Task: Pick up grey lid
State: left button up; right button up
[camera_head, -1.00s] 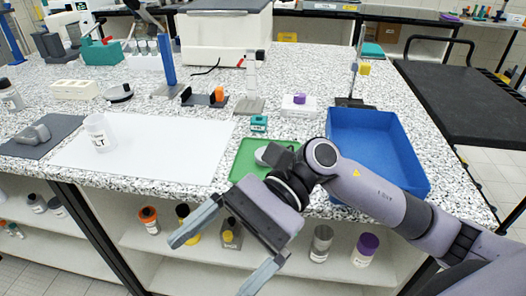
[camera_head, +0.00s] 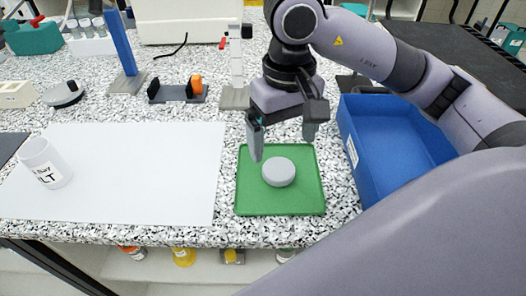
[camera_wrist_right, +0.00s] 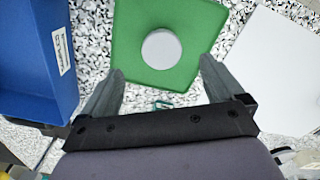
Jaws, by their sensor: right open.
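The grey lid (camera_head: 279,172) is a small round disc lying flat on the green mat (camera_head: 247,199), near the mat's middle. In the right wrist view the lid (camera_wrist_right: 161,48) shows ahead of the fingers, on the green mat (camera_wrist_right: 131,75). My right gripper (camera_head: 283,140) is open and empty, above the far edge of the mat and behind the lid in the head view. Its fingers are apart from the lid. My left gripper is not in view.
A blue bin (camera_head: 353,177) stands right of the mat. A white sheet (camera_head: 140,175) lies left, with a labelled white cup (camera_head: 45,163) on it. A small stand with an orange part (camera_head: 196,85) and a grey-white post (camera_head: 236,70) are behind the mat.

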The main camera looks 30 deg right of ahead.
aim_at(279, 168)
jog(key=shift+w+d+f, duration=0.1)
jog(key=shift+w+f, duration=0.05)
jog(key=shift+f, duration=0.05)
notch_tip(279, 168, down, 2)
jog(key=shift+f, duration=0.15)
jog(key=shift+w+f+p, duration=0.1)
jog(key=shift+f+p, duration=0.45)
jog(key=shift+f, duration=1.6)
jog(key=c, duration=1.1)
